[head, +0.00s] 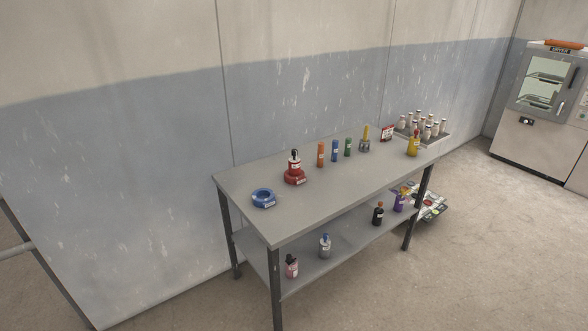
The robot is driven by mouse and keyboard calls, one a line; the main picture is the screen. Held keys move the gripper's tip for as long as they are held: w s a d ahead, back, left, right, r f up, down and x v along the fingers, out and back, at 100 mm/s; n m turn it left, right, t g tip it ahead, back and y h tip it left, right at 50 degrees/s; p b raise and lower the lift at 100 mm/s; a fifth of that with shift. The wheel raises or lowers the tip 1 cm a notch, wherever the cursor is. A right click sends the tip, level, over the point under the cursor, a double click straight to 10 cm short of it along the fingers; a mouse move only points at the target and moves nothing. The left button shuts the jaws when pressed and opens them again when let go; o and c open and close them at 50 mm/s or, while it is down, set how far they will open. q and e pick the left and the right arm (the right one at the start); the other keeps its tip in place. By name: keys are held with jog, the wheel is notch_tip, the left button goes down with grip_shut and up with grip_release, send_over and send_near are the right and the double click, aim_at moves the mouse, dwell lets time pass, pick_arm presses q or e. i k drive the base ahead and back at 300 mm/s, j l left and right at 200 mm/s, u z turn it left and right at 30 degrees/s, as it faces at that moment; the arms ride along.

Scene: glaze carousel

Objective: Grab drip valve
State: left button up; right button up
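I cannot tell for sure which item is the drip valve. On the grey table stand an orange cylinder (320,154), a blue cylinder (335,151) and a green cylinder (348,147), all upright. Right of them is a small grey holder (364,146) with a yellow upright piece (366,132) in it. Neither of my grippers is in view.
The lower shelf (335,250) holds several bottles. A dryer cabinet (541,120) stands far right. Floor in front is clear.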

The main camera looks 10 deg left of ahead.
aim_at(294, 167)
jog(key=u, duration=0.5)
jog(key=i+l+u, duration=0.1)
jog(key=i+u, duration=0.2)
jog(key=i+l+u, duration=0.25)
jog(key=i, duration=0.2)
jog(key=i+l+u, duration=0.3)
jog(key=i+l, duration=0.2)
jog(key=i, duration=0.2)
